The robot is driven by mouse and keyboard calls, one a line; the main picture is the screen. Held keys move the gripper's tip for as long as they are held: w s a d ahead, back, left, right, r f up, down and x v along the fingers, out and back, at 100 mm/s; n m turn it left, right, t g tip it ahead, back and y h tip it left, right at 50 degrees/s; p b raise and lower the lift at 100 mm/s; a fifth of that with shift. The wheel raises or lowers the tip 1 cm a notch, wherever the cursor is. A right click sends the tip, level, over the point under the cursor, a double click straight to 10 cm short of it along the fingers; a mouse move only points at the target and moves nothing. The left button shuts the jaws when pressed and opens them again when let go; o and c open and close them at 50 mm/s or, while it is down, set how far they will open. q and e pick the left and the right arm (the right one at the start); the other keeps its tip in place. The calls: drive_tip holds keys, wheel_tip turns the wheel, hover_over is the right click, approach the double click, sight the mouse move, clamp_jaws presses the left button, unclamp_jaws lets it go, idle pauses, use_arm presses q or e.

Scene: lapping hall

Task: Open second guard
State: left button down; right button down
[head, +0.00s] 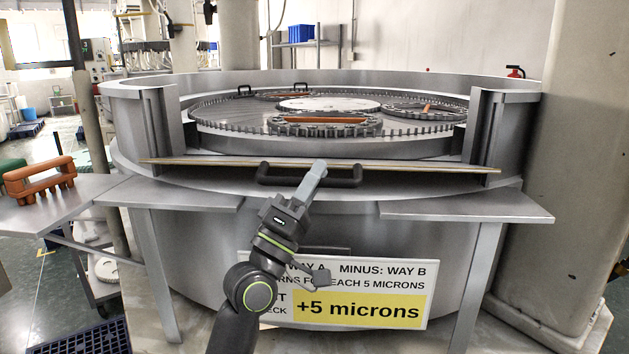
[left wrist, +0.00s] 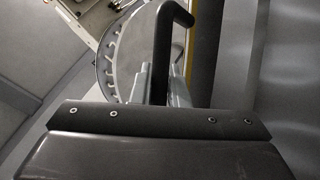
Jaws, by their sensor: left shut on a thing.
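The guard (head: 210,162) is a thin pale panel seen almost edge-on, lying across the front opening of the round lapping machine between two grey posts. Its black bar handle (head: 345,182) sticks out toward me. My left gripper (head: 318,170) is shut on the handle near its middle. In the left wrist view the black handle (left wrist: 163,45) rises from between the grey fingers, and the wrist housing hides the lower part. My right gripper is in neither view.
Behind the guard lies the toothed lapping plate (head: 230,118) with carriers. Grey side shelves (head: 470,207) flank the front. An orange handled tool (head: 40,182) rests on the left shelf. A thick column (head: 575,150) stands close on the right.

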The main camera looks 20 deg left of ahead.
use_arm(q)
drive_tip(key=shift+s+r, duration=0.1)
drive_tip(key=shift+r, duration=0.1)
drive_tip(key=c, duration=1.4)
unclamp_jaws()
drive_tip(key=shift+s+r+h, duration=0.1)
drive_tip(key=shift+s+h, duration=0.1)
drive_tip(key=shift+h, duration=0.1)
drive_tip(key=shift+w, duration=0.15)
